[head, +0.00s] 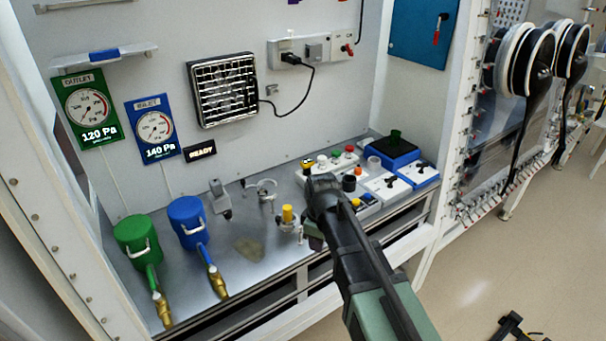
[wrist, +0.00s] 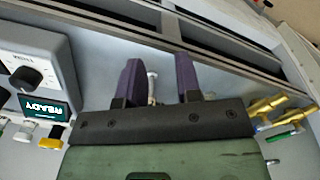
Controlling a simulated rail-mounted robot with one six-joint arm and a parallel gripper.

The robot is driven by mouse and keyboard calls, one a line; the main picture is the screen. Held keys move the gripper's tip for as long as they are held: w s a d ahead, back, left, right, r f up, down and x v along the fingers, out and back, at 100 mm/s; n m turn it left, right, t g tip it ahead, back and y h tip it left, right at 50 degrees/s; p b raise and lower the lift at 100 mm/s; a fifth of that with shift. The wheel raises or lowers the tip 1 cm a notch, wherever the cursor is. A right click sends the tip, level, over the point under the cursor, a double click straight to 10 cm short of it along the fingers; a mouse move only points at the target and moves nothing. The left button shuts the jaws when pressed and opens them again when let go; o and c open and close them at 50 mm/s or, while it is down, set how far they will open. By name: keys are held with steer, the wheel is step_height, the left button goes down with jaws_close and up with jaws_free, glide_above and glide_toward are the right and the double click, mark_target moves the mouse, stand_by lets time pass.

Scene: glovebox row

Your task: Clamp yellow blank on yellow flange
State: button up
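A yellow cylindrical piece (head: 287,213) stands upright on a small metal fitting on the bench in the head view, left of my arm. I cannot tell whether it is the blank or part of the flange. A metal ring-shaped clamp (head: 265,188) lies behind it. My gripper's purple fingers are apart in the wrist view (wrist: 158,82), with a small pale metal piece (wrist: 152,86) showing between them. I cannot tell whether they touch it.
A green canister (head: 138,240) and a blue canister (head: 188,221) with brass valves stand at left. A grey fitting (head: 220,196) stands behind. White boxes (head: 384,185) and a blue tray (head: 392,152) crowd the right. A box with a READY display (wrist: 45,107) shows in the wrist view.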

mark_target(300, 228)
steer(key=w+a+r+n+p, duration=0.3)
steer(key=r+n, duration=0.3)
steer(key=w+a+r+n+p, duration=0.2)
steer(key=r+n+p, duration=0.2)
steer(key=r+n, duration=0.15)
step_height(300, 228, down, 12)
steer(key=b, duration=1.1)
steer(key=shift+w+a+r+b, duration=0.1)
steer(key=shift+w+r+b, duration=0.1)
steer(key=shift+b, duration=0.1)
steer(key=shift+r, duration=0.15)
jaws_close()
